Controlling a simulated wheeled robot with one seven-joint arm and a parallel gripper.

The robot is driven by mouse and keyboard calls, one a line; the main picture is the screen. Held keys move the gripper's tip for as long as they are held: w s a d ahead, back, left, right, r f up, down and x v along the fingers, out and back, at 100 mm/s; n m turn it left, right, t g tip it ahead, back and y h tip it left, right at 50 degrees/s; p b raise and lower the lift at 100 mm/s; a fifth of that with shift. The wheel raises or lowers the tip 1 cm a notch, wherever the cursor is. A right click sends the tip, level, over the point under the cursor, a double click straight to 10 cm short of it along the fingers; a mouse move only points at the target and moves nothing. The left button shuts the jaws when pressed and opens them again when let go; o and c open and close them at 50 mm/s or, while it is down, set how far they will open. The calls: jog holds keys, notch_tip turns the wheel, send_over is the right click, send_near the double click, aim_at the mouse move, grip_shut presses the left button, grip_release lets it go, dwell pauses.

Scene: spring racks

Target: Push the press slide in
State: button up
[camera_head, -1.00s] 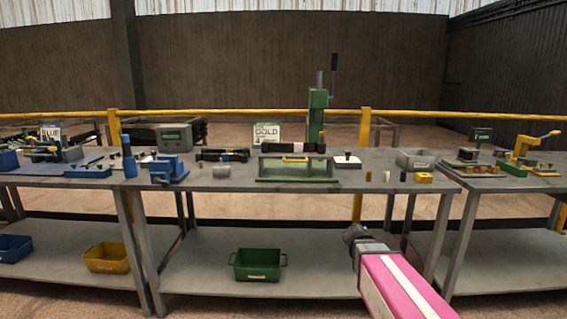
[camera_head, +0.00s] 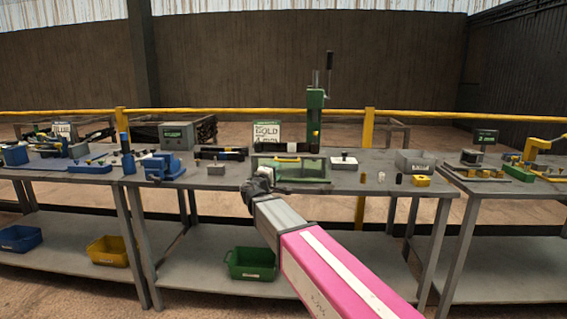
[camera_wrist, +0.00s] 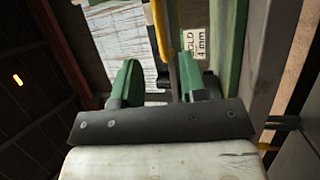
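The green press fixture (camera_head: 305,170) stands on the middle bench, with a yellow bar (camera_head: 288,159) across its front. My gripper (camera_head: 257,185) is at the fixture's front left in the head view, and its fingers are hard to make out there. In the wrist view my gripper (camera_wrist: 162,82) has two green fingers spread apart with nothing between their tips. The yellow bar (camera_wrist: 159,32) runs beyond the fingertips, roughly in line with the gap. A green side piece of the fixture (camera_wrist: 226,45) is at the right. I cannot tell whether anything touches. The slide's depth is unclear.
A tall green press column (camera_head: 315,118) rises behind the fixture. A blue vise (camera_head: 163,167) stands to the left; a grey bin (camera_head: 415,162) and a yellow block (camera_head: 421,181) are to the right. A green bin (camera_head: 250,264) sits on the lower shelf.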

aim_at(286, 161)
jog(key=x, duration=0.9)
jog(key=shift+w+d, duration=0.1)
grip_shut()
